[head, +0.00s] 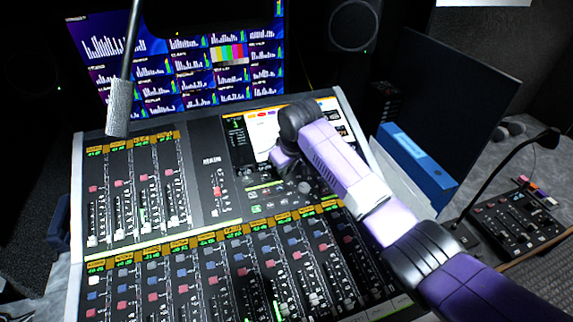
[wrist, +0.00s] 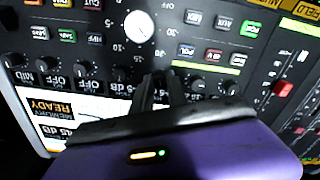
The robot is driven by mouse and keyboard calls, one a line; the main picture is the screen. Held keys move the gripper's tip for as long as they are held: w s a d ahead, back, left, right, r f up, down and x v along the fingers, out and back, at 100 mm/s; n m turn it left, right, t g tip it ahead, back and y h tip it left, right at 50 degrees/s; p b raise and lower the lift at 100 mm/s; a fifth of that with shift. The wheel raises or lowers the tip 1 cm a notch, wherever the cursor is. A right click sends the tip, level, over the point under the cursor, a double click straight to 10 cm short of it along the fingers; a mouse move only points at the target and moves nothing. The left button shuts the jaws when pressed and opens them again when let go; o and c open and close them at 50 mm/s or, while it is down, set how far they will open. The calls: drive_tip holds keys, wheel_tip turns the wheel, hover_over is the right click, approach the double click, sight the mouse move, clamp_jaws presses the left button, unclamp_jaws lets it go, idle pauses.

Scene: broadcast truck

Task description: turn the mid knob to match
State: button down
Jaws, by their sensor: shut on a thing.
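My gripper (wrist: 160,88) is at a row of small black knobs on the mixing console (head: 75,225). In the wrist view its two dark fingers are close together, shut on one knob in the middle of the row. The fingers hide most of that knob, so I cannot read its pointer or tell from its label whether it is the mid knob. Free knobs stand on either side, one to the left (wrist: 120,73) and one to the right (wrist: 198,86). In the head view my purple arm covers the contact, beside the console screen (head: 262,150).
In the wrist view a large white dial (wrist: 139,26) and several lit buttons lie past the knobs. Faders (head: 175,215) fill the console's left and front. A blue binder (head: 425,160) and a small control box (head: 515,220) stand at the right.

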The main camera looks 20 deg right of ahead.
drive_tip(key=n+p, duration=0.1)
drive_tip(key=n, duration=0.2)
drive_tip(key=shift+r+n, duration=0.1)
drive_tip(key=shift+n, duration=0.3)
drive_tip(key=shift+a+n+p, duration=0.1)
drive_tip(key=shift+n+p, duration=0.45)
drive_tip(key=shift+n, duration=1.25)
drive_tip(key=c, duration=1.3)
unclamp_jaws()
drive_tip(key=shift+b+v, duration=0.35)
drive_tip(key=shift+v, duration=3.5)
drive_tip(key=shift+s, duration=0.1)
